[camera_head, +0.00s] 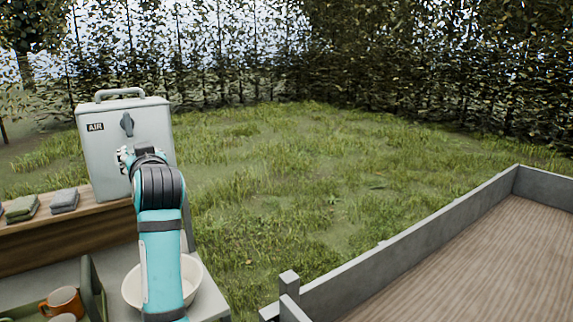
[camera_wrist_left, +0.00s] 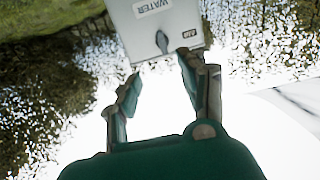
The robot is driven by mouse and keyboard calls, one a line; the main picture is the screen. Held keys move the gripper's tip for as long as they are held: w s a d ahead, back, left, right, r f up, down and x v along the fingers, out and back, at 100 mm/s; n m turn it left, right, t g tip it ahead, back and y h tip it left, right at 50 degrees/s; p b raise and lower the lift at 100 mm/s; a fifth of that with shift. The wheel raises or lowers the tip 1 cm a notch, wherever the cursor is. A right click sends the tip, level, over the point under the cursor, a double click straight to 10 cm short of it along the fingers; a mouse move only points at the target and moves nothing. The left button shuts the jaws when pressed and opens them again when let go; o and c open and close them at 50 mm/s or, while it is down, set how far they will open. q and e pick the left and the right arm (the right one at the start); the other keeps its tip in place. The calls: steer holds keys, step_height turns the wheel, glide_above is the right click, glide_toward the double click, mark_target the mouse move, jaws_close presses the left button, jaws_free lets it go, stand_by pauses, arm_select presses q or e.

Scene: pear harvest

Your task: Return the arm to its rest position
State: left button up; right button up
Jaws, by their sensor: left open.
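My left arm reaches up from the bottom left in the head view. Its left gripper (camera_head: 126,159) is in front of a grey box (camera_head: 105,150) marked AIR and is mostly hidden behind my wrist. In the left wrist view the left gripper (camera_wrist_left: 158,76) has its two fingers apart, with nothing between them. The grey box (camera_wrist_left: 170,30), with WATER and AIR labels and a dark knob, shows beyond the fingertips. I cannot tell whether the right finger touches the box. My right gripper is not in view.
The box stands by a wooden shelf (camera_head: 80,222) with folded cloths (camera_head: 64,201). A white bowl (camera_head: 192,290) sits under my forearm. An orange mug (camera_head: 63,300) is at the lower left. A grey-walled wooden bed (camera_head: 400,263) lies right. Open grass (camera_head: 300,180) lies between.

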arm_select(q)
steer(key=s+d+f+m+g+h, duration=0.15)
steer(key=s+f, duration=0.35)
steer(key=f, duration=1)
steer(key=s+a+f+m+g+h, duration=0.1)
steer(key=s+f+m+g+h, duration=0.3)
steer(key=f, duration=1.1)
steer(key=s+d+f+m+g+h, duration=0.1)
steer(key=s+d+f+g+h, duration=0.15)
steer(key=s+f, duration=0.6)
steer(key=s+d+f+m+g+h, duration=0.1)
steer(key=s+d+f, duration=0.25)
steer(key=s, duration=0.95)
steer(key=s+d+f+m+g+h, duration=0.1)
steer(key=s+d+f+g, duration=0.15)
steer(key=s+f, duration=0.8)
steer(key=f, duration=1)
steer(key=s+f, duration=0.2)
steer(key=f, duration=0.9)
steer(key=s+a+f+g, duration=0.2)
steer(key=s+f, duration=1.4)
steer(key=shift+s+a+f+m, duration=0.15)
steer(key=shift+s+f+m, duration=0.15)
steer(key=shift+f+m, duration=0.1)
